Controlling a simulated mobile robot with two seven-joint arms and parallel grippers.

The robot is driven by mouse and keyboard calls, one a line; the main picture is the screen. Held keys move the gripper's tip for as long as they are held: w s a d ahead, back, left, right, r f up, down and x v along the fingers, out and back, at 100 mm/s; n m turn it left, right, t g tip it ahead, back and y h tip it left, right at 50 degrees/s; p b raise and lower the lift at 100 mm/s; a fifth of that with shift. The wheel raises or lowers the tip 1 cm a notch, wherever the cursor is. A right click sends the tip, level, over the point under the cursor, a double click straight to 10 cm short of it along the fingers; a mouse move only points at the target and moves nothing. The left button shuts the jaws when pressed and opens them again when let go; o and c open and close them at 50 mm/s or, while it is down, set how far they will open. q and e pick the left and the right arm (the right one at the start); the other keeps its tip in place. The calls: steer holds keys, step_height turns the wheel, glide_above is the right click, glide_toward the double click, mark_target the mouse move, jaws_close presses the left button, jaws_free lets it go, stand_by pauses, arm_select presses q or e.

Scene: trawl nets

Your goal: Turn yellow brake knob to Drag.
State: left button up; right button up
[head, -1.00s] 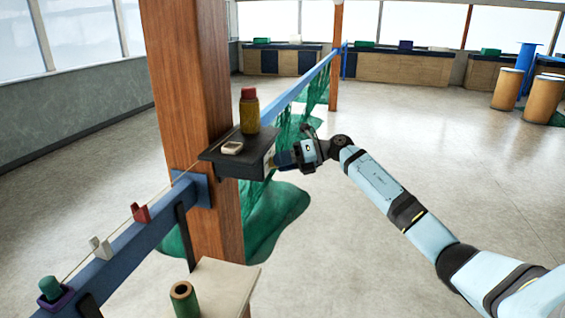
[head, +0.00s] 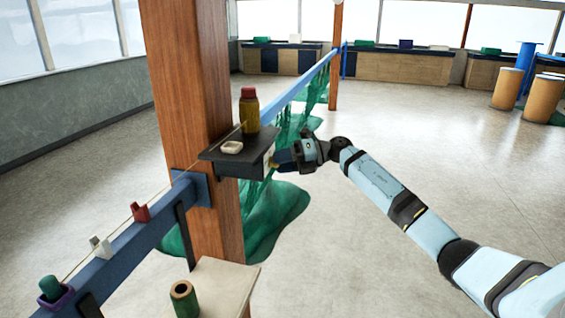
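The yellow brake knob (head: 273,165) shows only as a small yellow bit at the right face of the dark box-like shelf (head: 226,165) on the wooden post. A pale plate sits on that face behind it. My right gripper (head: 279,163) reaches in from the right with its fingertips at the knob. The fingers cover most of the knob, so its setting, any Drag mark and the finger gap cannot be made out. My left gripper is not in view.
A yellow bottle with a red cap (head: 249,112) and a small white block (head: 232,147) stand on the shelf. The wooden post (head: 190,100) and blue rail (head: 120,250) are close on the left. Green net (head: 275,215) hangs behind.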

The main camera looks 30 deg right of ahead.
steer(key=shift+o, duration=0.9)
steer(key=b+v, duration=0.3)
steer(key=v, duration=1)
steer(key=shift+d+b, duration=0.35)
steer(key=shift+d, duration=0.05)
steer(key=shift+s, duration=0.1)
